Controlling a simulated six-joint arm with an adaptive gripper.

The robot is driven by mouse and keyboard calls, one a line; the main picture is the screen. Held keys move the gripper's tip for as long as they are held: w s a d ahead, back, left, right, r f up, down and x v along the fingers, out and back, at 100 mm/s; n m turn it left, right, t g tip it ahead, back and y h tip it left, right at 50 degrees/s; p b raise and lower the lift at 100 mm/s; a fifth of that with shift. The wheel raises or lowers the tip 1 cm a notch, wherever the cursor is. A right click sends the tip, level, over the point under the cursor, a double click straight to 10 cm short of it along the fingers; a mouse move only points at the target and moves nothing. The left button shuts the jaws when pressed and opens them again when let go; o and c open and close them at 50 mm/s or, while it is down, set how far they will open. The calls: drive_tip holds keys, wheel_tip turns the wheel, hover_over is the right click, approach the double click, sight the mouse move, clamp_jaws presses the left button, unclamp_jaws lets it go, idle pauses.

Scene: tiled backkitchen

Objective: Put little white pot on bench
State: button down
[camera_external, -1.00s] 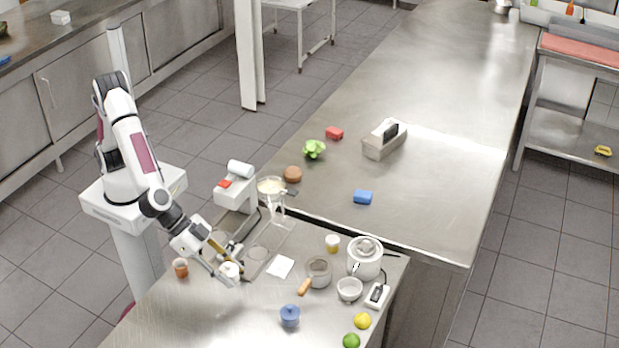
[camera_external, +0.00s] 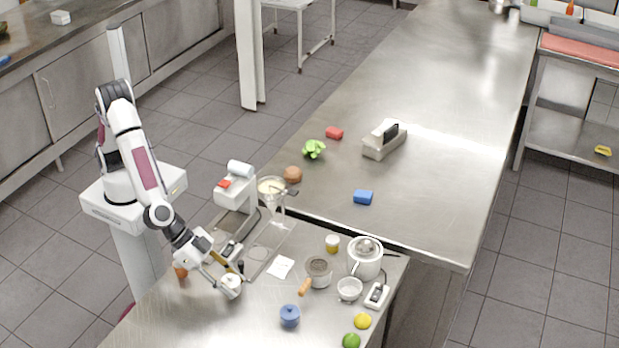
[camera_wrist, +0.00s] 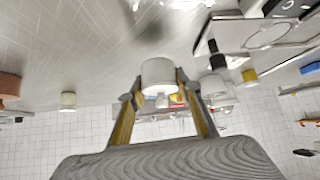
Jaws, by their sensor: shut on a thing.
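The little white pot (camera_external: 231,282) is between the fingers of my gripper (camera_external: 228,287), over the front left of the near steel bench (camera_external: 255,318). In the wrist view, my gripper (camera_wrist: 157,92) has a finger on each side of the white pot (camera_wrist: 158,72) and is shut on it. I cannot tell whether the pot touches the bench top or is just above it. Its underside is hidden in the outside view.
A blue lidded pot (camera_external: 290,316) stands to the right. An orange-brown cup (camera_external: 181,272) is partly hidden behind my gripper. The bench's front left is clear.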

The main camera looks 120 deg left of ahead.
drive_tip(key=shift+f, duration=1.3)
drive_tip(key=shift+f, duration=0.15)
drive_tip(key=c, duration=1.4)
unclamp_jaws()
drive_tip(key=shift+c, duration=0.2)
drive_tip(key=shift+v, duration=0.9)
drive_tip(key=v, duration=1)
drive_tip(key=shift+r, duration=0.25)
